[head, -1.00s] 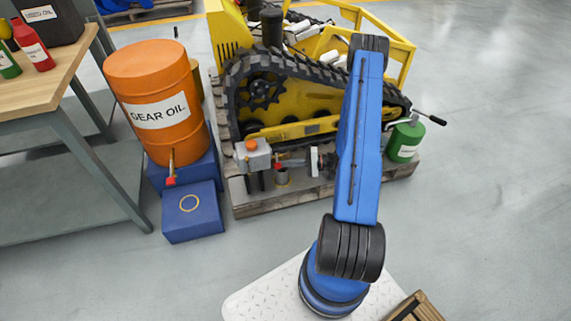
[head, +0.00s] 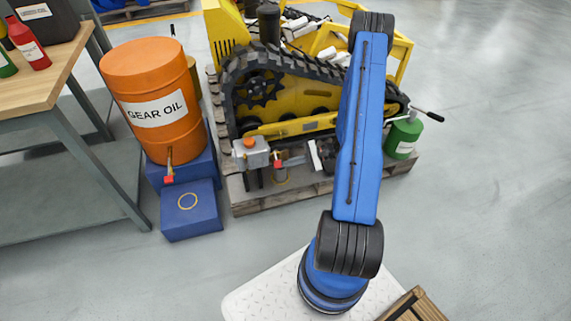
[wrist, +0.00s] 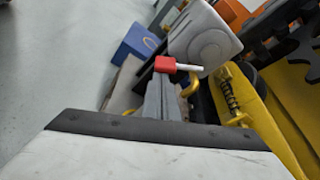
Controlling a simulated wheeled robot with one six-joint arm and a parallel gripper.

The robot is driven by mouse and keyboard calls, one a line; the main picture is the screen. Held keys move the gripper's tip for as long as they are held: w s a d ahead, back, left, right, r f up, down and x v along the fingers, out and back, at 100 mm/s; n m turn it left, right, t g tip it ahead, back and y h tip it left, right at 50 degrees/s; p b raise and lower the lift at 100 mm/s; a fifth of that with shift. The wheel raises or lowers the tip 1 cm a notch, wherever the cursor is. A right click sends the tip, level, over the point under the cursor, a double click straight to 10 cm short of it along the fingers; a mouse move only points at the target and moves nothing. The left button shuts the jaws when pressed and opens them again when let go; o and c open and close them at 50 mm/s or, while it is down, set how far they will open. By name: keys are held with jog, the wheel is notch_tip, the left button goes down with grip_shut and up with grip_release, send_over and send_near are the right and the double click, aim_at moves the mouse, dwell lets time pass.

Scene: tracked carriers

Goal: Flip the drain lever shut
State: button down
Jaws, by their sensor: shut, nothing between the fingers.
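A red-tipped lever (head: 278,163) sits below the grey box with an orange knob (head: 249,152), at the front of the yellow tracked carrier (head: 300,127). In the wrist view its red end (wrist: 165,64) is just beyond my fingertips, with a pale rod running right from it under the grey housing (wrist: 204,38). My gripper (head: 287,162) is shut and empty, reaching in from the right. In the wrist view its grey fingers (wrist: 161,82) lie together close to the red end; I cannot tell whether they touch it. The lever's exact angle is hard to tell.
An orange gear oil drum (head: 150,80) with a red-handled tap (head: 168,179) stands left on blue blocks (head: 192,210). A wooden pallet (head: 260,203) lies under the carrier. A green canister (head: 403,138) stands right. A workbench (head: 45,95) is far left.

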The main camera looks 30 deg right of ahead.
jog(key=r+m, duration=0.1)
jog(key=s+m+g, duration=0.1)
jog(key=shift+a+r+m+g, duration=0.15)
jog(key=shift+r+m+g, duration=0.15)
jog(key=shift+r+m, duration=0.1)
jog(key=shift+w, duration=0.1)
jog(key=shift+w+d+f, duration=0.15)
jog(key=shift+w+d, duration=0.05)
jog(key=shift+w, duration=0.45)
notch_tip(320, 180, down, 4)
jog(key=v, duration=1)
jog(key=shift+w, duration=0.35)
